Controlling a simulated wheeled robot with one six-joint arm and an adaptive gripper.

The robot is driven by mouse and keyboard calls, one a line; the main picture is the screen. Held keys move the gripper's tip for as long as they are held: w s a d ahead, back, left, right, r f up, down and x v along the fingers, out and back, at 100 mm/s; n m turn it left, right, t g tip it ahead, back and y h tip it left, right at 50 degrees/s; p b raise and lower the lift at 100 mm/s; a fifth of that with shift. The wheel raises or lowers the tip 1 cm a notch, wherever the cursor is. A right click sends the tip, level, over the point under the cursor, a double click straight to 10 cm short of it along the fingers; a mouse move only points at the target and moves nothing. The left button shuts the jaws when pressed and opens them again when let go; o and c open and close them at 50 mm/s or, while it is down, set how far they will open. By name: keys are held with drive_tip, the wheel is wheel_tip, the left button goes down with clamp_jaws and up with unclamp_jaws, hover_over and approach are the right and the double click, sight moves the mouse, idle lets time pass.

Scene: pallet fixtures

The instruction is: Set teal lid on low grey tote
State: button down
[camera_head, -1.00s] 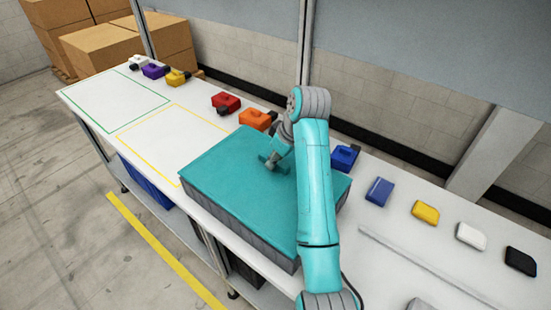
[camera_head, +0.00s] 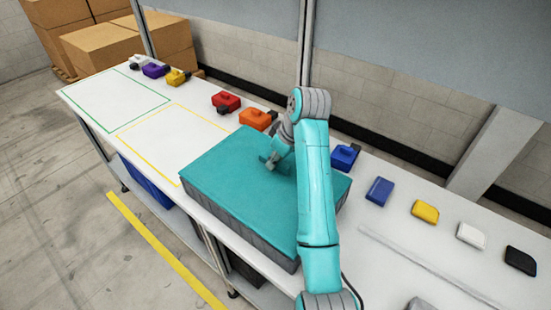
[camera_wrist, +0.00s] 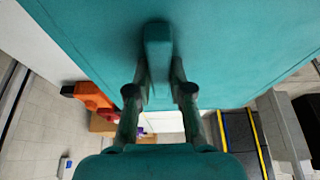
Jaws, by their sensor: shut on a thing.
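The teal lid (camera_head: 225,165) lies flat over the top of the low grey tote (camera_head: 232,225) on the workbench. Its near edges look lined up with the tote's walls, and I see no clear gap. My gripper (camera_head: 271,162) is at the raised handle on the lid's top, partly hidden by my arm. In the wrist view, my gripper (camera_wrist: 158,78) has its two fingers on either side of the teal handle (camera_wrist: 157,45) and is shut on it. The tote's inside and far walls are hidden.
A yellow outlined area (camera_head: 165,130) and a green outlined area (camera_head: 115,98) lie empty on the bench to the left. Red (camera_head: 225,102), orange (camera_head: 256,119) and blue (camera_head: 345,156) items line the back edge. Smaller coloured blocks lie to the right.

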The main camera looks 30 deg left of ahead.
drive_tip(key=shift+f, duration=0.55)
idle(0.5)
drive_tip(key=c, duration=1)
unclamp_jaws()
drive_tip(key=shift+o, duration=0.2)
wheel_tip(320, 180, up, 4)
drive_tip(key=shift+a+r, duration=0.1)
drive_tip(key=shift+r, duration=1.7)
drive_tip(key=shift+r, duration=0.1)
